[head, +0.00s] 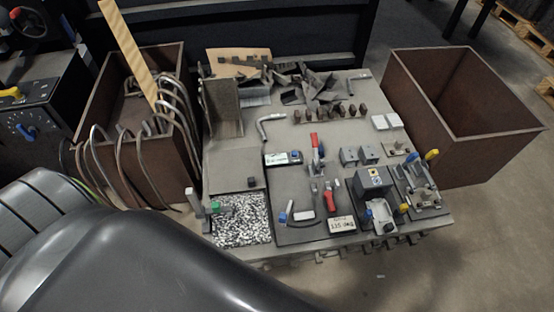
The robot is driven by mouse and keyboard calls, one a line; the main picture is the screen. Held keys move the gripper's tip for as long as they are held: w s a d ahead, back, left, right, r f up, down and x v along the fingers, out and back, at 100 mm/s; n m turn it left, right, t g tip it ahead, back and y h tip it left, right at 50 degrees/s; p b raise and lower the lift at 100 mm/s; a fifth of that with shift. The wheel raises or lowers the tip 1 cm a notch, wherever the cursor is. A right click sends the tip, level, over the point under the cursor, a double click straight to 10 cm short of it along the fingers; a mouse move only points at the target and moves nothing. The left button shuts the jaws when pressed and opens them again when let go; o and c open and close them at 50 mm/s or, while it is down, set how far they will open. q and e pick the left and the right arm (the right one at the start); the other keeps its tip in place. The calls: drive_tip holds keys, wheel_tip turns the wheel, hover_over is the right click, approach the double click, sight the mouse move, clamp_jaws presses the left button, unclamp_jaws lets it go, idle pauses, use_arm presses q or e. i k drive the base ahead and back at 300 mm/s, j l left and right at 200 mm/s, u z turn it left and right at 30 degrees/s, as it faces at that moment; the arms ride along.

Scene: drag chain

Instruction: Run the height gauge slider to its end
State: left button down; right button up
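What looks like the height gauge (197,209) stands upright at the left front corner of the worktable, at the left edge of a black-and-white speckled plate (243,228). It is a grey post with a pale top. A small green part (215,207) sits beside the post on its right, low down; it may be the slider, but it is too small to be sure. Neither gripper is in view. A large dark, smooth shape, likely my own arm or body, fills the lower left, close in front of the gauge.
The worktable (225,160) carries a red-handled clamp (314,141), small grey blocks and a blue-marked box (374,181). A brown bin with hoses (100,95) stands left, close to the gauge. An empty brown bin (500,155) stands right.

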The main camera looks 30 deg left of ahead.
sight(216, 209)
drive_tip(key=u, duration=1.6)
